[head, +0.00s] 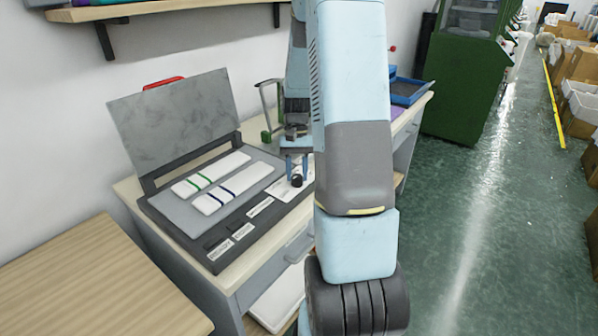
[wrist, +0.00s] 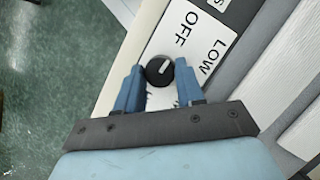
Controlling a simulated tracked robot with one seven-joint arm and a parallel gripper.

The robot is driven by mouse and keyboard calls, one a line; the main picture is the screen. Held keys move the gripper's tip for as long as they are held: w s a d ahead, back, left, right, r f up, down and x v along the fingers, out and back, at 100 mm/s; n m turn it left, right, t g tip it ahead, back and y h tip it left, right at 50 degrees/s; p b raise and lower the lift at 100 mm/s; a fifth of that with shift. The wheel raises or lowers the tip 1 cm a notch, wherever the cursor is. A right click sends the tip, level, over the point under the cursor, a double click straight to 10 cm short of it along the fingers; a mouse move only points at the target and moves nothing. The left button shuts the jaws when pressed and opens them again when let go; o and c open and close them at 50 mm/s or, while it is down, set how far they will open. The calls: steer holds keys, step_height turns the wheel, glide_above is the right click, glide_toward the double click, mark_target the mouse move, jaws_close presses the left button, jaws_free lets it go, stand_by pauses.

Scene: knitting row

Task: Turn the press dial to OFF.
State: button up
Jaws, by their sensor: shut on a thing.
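The press (head: 150,195) stands on the table with its grey lid raised. Its dial (wrist: 159,70) is a small black knob with a white pointer line, on a white plate (wrist: 206,30) printed OFF and LOW. The pointer slants up and right in the wrist view, seemingly nearer LOW than OFF; lower markings are partly hidden. In the head view the dial (head: 297,181) shows below my fingers at the press's right end. My gripper (wrist: 159,76) is shut on the dial, one blue finger on each side.
Two white knitted pieces (head: 212,174) with green and blue bands lie on the press bed. A wooden table (head: 85,285) is at the near left. My arm hides part of the table's right side. A blue tray (head: 408,92) sits behind it.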

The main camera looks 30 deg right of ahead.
steer(key=shift+w+a+n, duration=0.15)
steer(key=shift+n, duration=0.45)
steer(key=o, duration=1)
steer(key=v, duration=1.3)
steer(key=shift+w+r, duration=0.2)
steer(key=shift+r, duration=0.1)
steer(key=shift+a, duration=0.1)
steer(key=s+a+r+n+t, duration=0.1)
steer(key=s+a+r+t, duration=0.2)
steer(key=s+a, duration=0.3)
steer(key=s+a+r+n+t+h, duration=0.1)
steer(key=s+a+r+n+t, duration=0.1)
steer(key=s+a+r, duration=0.3)
steer(key=s+a+r+n+t+h, duration=0.1)
steer(key=s+a+r+t, duration=0.3)
steer(key=s+a, duration=0.3)
steer(key=s, duration=0.5)
steer(key=shift+r+n+t, duration=0.2)
steer(key=shift+n+t, duration=0.1)
steer(key=shift+n, duration=0.1)
